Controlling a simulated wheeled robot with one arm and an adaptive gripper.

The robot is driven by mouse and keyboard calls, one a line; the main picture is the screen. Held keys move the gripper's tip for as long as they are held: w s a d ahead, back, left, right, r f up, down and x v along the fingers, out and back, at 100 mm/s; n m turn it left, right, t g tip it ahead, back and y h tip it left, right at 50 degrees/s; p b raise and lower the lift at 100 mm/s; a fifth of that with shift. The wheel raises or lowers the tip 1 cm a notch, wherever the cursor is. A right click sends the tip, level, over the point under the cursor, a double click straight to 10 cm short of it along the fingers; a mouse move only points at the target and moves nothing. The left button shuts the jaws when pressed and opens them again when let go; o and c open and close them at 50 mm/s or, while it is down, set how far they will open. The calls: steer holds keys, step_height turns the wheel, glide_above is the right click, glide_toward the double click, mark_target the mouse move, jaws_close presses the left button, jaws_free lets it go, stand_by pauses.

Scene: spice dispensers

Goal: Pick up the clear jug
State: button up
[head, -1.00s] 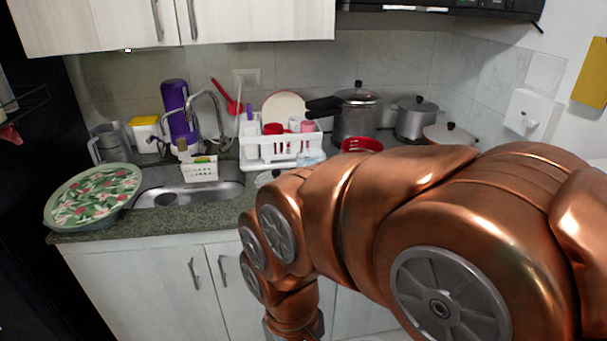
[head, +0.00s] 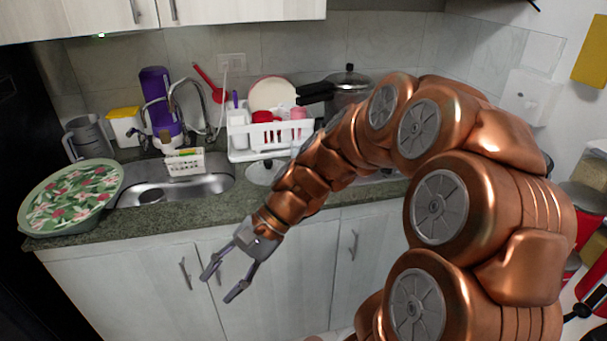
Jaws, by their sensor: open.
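A grey, see-through jug with a handle (head: 90,137) stands upright at the back left of the counter, behind the patterned tray. It looks like the clear jug; its lower part is hidden by the tray. My gripper (head: 221,286) is open and empty, in front of the lower cabinet doors and below the counter edge. It is well to the right of the jug and lower than it, with its fingers pointing down and left.
A green floral tray (head: 72,196) lies at the counter's left end. A sink (head: 205,189), a yellow-lidded container (head: 125,127), a purple bottle (head: 158,88) and a faucet stand right of the jug. A white dish rack (head: 240,139) is farther right.

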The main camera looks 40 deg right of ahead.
steer(key=w+d+r+m+t+y+b, duration=0.1)
steer(key=w+d+m+t, duration=0.5)
steer(key=d, duration=0.4)
steer(key=w+d+m+t+y, duration=0.1)
steer(key=w+d+m+t, duration=0.4)
steer(key=w+d+m, duration=0.45)
steer(key=s+d+f+m+t+h, duration=0.1)
steer(key=d+m+t+h, duration=0.2)
steer(key=d, duration=1)
steer(key=shift+t+y, duration=0.3)
steer(key=shift+t, duration=0.1)
steer(key=x, duration=0.2)
steer(key=p+x, duration=0.1)
steer(key=x, duration=0.4)
steer(key=shift+w+d+f+p, duration=0.15)
steer(key=shift+w+d+p, duration=0.2)
steer(key=shift+p, duration=0.05)
jaws_close()
